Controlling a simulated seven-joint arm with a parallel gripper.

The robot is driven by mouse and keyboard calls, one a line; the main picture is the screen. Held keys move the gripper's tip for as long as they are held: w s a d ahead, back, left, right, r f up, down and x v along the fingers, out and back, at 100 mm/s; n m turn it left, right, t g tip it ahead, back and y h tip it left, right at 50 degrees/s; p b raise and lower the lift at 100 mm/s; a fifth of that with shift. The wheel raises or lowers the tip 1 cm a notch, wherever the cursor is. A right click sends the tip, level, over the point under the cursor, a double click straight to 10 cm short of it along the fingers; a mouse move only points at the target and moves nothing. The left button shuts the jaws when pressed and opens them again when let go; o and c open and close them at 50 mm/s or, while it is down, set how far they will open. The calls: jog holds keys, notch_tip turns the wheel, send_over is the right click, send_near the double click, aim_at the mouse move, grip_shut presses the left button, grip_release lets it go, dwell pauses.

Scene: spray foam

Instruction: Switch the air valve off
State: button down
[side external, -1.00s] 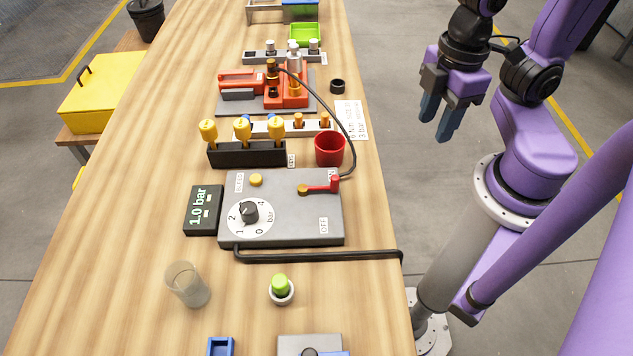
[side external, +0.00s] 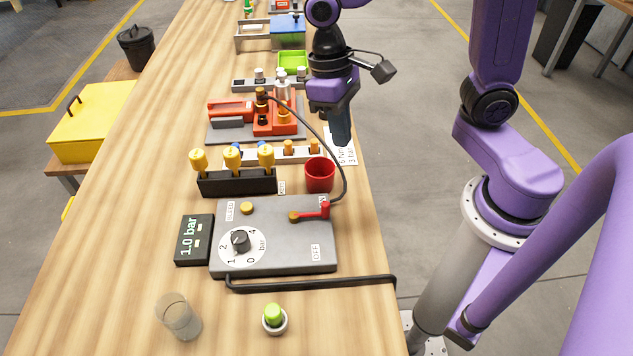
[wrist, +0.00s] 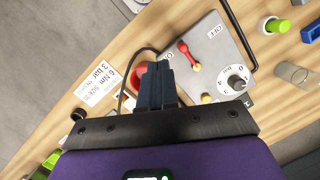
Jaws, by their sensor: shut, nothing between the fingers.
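The air valve's red lever (side external: 313,212) is on top of the grey control box (side external: 280,262), at its far right. It runs from a brass pivot to a red end at the right, by the black hose. The OFF label (side external: 315,252) is on the box nearer the camera, and the lever does not point at it. The lever also shows in the wrist view (wrist: 189,56), ahead of my fingers. My gripper (side external: 341,142) is shut and empty, fingers down, above the table's right edge, beyond and apart from the lever. It also shows in the wrist view (wrist: 157,68).
A red cup (side external: 320,176) stands between my gripper and the box. The black hose (side external: 338,165) arches close to my fingers. A black rack (side external: 237,184) with yellow-handled tools stands behind the box. A display (side external: 194,240) reads 1.0 bar. A pressure knob (side external: 240,240) is on the box.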

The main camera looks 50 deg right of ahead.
jog(key=w+a+f+m+g+y, duration=0.1)
jog(key=w+f+m, duration=0.1)
jog(key=w+m, duration=0.4)
jog(key=w, duration=0.3)
jog(key=shift+w+a+f+m+g, duration=0.2)
jog(key=shift+a+m+g, duration=0.1)
jog(key=shift+a+g, duration=0.1)
jog(key=x, duration=1)
jog(key=shift+r, duration=0.1)
jog(key=s, duration=0.1)
jog(key=s+a, duration=0.1)
jog(key=s, duration=0.1)
jog(key=shift+s+a, duration=0.15)
jog(key=shift+s, duration=0.3)
